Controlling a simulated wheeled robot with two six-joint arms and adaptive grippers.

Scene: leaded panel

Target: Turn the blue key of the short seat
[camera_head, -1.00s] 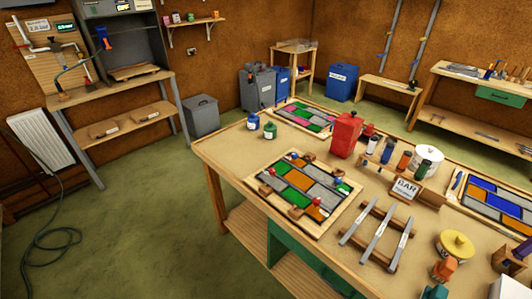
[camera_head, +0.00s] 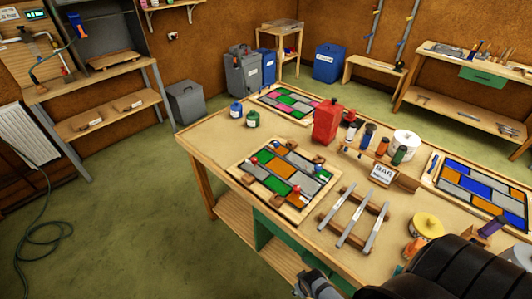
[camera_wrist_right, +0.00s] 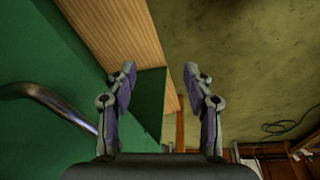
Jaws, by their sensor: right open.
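The leaded panel (camera_head: 272,182) lies in a wooden frame on the workbench in the head view. Small wooden blocks with red and blue keys sit around its edges. My right gripper (camera_wrist_right: 158,82) is open and empty in the right wrist view, beside the bench's green front and wooden edge. Only part of it shows at the bottom of the head view. My left gripper is not in view.
Metal bars on a wooden rack (camera_head: 352,216) lie right of the panel. A red container (camera_head: 326,122), bottles and a white tub (camera_head: 405,144) stand behind. A green drawer front with a metal handle (camera_wrist_right: 62,106) is close to my right gripper.

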